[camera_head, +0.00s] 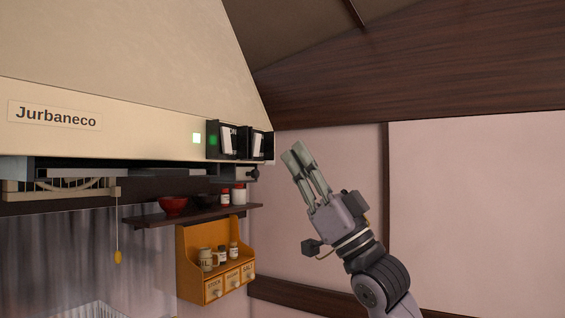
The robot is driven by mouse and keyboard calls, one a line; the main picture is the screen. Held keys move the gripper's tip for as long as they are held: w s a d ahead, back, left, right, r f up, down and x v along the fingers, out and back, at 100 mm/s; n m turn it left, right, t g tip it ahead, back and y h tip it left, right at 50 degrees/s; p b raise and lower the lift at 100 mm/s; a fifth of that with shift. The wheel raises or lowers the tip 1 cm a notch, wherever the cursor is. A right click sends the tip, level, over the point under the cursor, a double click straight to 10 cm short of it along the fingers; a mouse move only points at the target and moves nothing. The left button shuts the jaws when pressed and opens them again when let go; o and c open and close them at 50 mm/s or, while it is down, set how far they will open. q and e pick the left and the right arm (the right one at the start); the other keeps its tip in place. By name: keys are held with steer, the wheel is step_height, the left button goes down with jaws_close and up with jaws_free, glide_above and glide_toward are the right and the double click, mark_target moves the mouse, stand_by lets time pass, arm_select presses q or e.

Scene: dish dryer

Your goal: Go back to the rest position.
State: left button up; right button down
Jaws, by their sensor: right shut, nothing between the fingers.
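My right gripper (298,157) is raised in front of the pink wall, just right of the range hood's switch end. Its two grey fingers point up and to the left, and they are shut with nothing between them. They look apart from the hood (150,125), though the exact gap in depth is hard to tell. The right arm comes in from the bottom right. My left gripper is not in the picture.
Below are a dark shelf (190,215) with a red bowl (173,206) and an orange spice rack (190,270). The space before the right wall (480,220) looks clear.

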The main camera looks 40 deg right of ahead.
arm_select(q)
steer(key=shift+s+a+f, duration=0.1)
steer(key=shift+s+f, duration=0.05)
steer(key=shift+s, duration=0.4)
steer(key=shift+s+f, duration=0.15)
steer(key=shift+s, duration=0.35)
